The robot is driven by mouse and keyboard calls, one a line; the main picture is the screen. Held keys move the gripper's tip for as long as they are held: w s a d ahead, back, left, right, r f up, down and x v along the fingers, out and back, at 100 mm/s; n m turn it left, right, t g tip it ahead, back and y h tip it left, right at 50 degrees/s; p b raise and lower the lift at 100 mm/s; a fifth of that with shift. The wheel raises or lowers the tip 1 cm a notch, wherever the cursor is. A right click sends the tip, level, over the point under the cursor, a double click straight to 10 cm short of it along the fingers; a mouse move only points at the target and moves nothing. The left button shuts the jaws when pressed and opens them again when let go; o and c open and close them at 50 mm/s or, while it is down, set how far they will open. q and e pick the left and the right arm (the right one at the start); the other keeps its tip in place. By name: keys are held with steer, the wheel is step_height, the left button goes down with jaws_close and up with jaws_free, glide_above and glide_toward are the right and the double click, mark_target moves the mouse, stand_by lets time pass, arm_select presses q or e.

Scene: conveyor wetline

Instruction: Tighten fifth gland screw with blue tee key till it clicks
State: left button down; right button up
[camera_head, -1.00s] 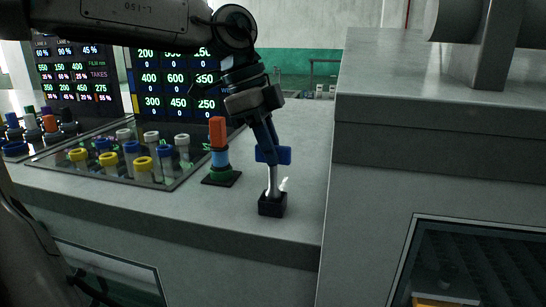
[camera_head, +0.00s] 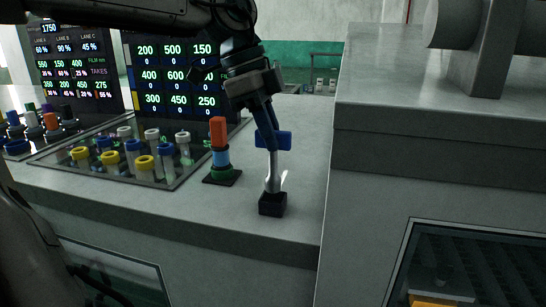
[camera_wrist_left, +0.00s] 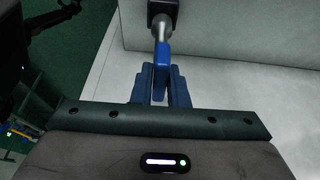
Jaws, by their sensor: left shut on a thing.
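My left gripper (camera_head: 268,120) is shut on the blue handle of the tee key (camera_head: 282,140), above the counter. The key's grey shaft points down to a small black block (camera_head: 272,206) on the counter. The lower end of the shaft overlaps the block, and I cannot tell whether it is inside it. In the left wrist view the blue handle (camera_wrist_left: 163,60) sits at the fingertips, with the shaft running to the black block (camera_wrist_left: 158,8). I cannot make out any gland screw. My right gripper is not in view.
A stack of orange, blue and green rings (camera_head: 219,150) stands just left of the key. Further left is a tray (camera_head: 150,180) of capped vials, with lit number screens (camera_head: 178,80) behind. A tall grey housing (camera_head: 400,150) rises on the right.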

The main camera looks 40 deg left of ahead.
arm_select(q)
steer(key=shift+r+p, duration=0.55)
steer(key=shift+r, duration=0.4)
stand_by(0.6)
stand_by(0.6)
